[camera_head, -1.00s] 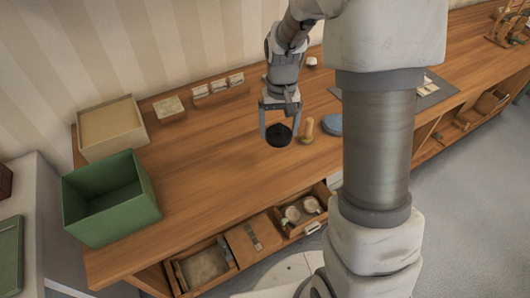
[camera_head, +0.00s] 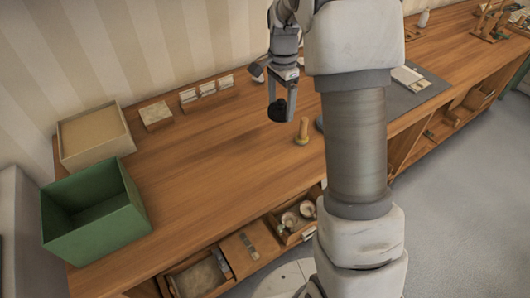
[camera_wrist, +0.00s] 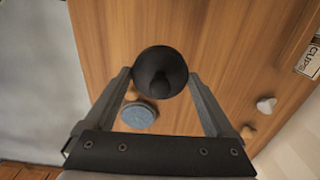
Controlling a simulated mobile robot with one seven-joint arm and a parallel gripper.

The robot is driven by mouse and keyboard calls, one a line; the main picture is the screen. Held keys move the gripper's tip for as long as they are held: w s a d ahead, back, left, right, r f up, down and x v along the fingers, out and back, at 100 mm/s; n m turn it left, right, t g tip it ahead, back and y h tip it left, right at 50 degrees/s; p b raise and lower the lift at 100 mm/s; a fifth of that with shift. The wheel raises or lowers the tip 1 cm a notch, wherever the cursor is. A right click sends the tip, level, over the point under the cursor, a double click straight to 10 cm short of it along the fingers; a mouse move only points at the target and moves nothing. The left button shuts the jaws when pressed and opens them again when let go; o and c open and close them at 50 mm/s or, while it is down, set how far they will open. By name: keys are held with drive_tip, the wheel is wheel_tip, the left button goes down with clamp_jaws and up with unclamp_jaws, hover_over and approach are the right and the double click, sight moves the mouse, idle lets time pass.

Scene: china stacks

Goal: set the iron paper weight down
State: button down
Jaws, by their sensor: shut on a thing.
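The iron paper weight (camera_head: 278,112) is a dark, round piece with a knob, held between the fingers of my gripper (camera_head: 282,98). In the head view it hangs above the wooden bench top (camera_head: 215,150), left of and behind a small wooden peg-like object (camera_head: 302,131). In the wrist view the paper weight (camera_wrist: 160,72) sits between the two fingertips of my gripper (camera_wrist: 161,82); its dark round face hides part of the bench. Whether its underside touches the bench is hard to tell.
A green box (camera_head: 95,212) and a tan tray (camera_head: 95,137) stand at the left. A blue round object (camera_wrist: 138,115) lies near the gripper. An open drawer (camera_head: 296,220) juts out at the front. The middle left of the bench is clear.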

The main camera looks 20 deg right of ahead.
drive_tip(key=b, duration=0.1)
hover_over(265, 159)
wheel_tip(265, 159, down, 5)
drive_tip(key=shift+w+f, duration=0.1)
drive_tip(key=shift+f, duration=0.05)
drive_tip(key=shift+f+b, duration=0.35)
drive_tip(key=shift+f, duration=1.6)
drive_tip(key=shift+f, duration=0.1)
drive_tip(key=shift+f, duration=0.15)
unclamp_jaws()
